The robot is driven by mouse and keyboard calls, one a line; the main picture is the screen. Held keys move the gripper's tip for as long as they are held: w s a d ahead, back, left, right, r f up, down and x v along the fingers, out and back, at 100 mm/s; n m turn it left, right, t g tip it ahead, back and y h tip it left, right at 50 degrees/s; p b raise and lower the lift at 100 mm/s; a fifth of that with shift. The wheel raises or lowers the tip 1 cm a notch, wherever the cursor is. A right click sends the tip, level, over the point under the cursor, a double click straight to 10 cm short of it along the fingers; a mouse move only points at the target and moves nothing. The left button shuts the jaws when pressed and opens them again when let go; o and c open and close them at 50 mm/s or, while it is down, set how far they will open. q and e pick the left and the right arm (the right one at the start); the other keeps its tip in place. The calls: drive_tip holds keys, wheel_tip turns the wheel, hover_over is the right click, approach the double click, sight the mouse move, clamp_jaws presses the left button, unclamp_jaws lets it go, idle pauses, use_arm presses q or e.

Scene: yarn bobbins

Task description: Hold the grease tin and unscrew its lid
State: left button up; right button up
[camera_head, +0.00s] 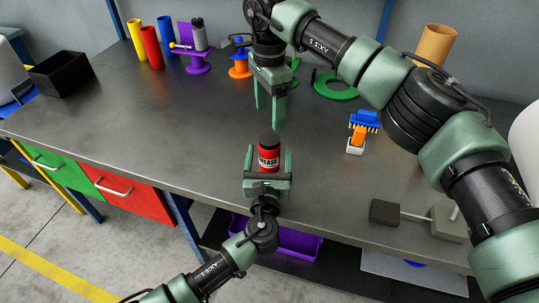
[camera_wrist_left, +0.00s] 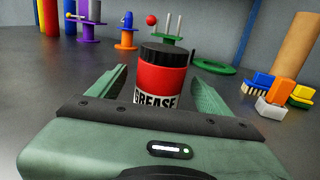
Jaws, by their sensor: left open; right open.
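The grease tin (camera_head: 268,157) is red with a black lid (camera_head: 269,140) and a white label, and stands upright on the grey table near its front edge. In the left wrist view the tin (camera_wrist_left: 160,80) shows between the two fingers of my left gripper (camera_wrist_left: 160,88), with its black lid on top. My left gripper (camera_head: 267,160) is open around the tin, one finger on each side, with a gap visible between fingers and tin in the wrist view. My right gripper (camera_head: 271,110) is open and empty, pointing down above and just behind the lid.
Orange and blue brushes (camera_head: 361,130) lie to the right. A grey block (camera_head: 384,212) with a rod is at the front right. Coloured bobbins (camera_head: 197,55), a green ring (camera_head: 335,86) and a tan tube (camera_head: 435,45) stand behind. The table left of the tin is clear.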

use_arm(q)
drive_tip(key=w, duration=0.4)
drive_tip(key=shift+w+d+f, duration=0.1)
drive_tip(key=shift+d+f, duration=0.05)
drive_tip(key=shift+f, duration=0.15)
drive_tip(key=shift+w+r, duration=0.15)
clamp_jaws()
